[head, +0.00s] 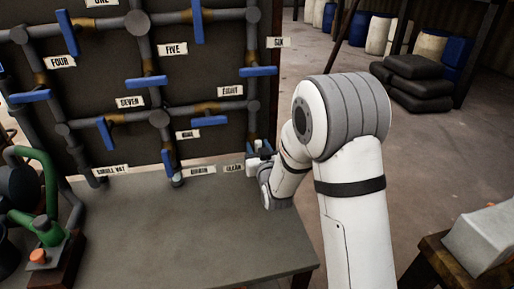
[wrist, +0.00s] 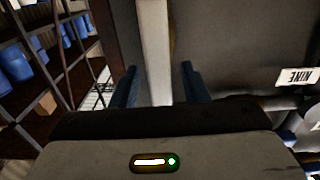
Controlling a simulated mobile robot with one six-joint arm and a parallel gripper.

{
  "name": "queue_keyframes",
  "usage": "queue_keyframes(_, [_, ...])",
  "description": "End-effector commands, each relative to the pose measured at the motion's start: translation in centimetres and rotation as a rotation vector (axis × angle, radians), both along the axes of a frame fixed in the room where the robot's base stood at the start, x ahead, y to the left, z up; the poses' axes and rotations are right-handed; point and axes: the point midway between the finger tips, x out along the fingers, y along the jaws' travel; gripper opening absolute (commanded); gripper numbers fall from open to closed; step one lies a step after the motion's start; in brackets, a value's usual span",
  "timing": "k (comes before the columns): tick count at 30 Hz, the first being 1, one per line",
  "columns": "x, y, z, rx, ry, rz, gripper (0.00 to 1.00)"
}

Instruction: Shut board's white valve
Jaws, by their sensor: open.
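The board (head: 105,75) carries grey and rusty pipes with several blue valve handles. A pale white bar (wrist: 155,45), which looks like the white valve's handle, runs upright between my fingers in the wrist view. In the wrist view my gripper (wrist: 160,85) is open, with a dark blue finger on each side of the bar and gaps on both sides. In the head view my gripper and wrist hide most of the white valve.
A grey bench top (head: 190,235) lies below the board. A green pump-like device (head: 45,195) stands at the left. The NINE sign (wrist: 297,77) shows upside down in the wrist view. Dark sacks (head: 415,82) and barrels stand behind right; the floor between is clear.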

Motion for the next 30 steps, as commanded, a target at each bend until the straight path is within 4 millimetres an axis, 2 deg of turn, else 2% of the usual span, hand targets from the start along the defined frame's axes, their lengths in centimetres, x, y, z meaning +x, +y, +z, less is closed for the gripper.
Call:
queue_keyframes(2, [-0.02, 0.02, 0.0, 0.0, 0.0, 0.0, 0.41])
queue_keyframes(17, [-0.05, 0.07, 0.0, 0.0, 0.0, 0.001, 0.0])
queue_keyframes(19, [-0.1, 0.61, -0.01, 0.001, 0.0, 0.004, 0.0])
queue_keyframes(30, [-0.01, -0.02, -0.36, 0.075, 0.019, 0.004, 0.0])
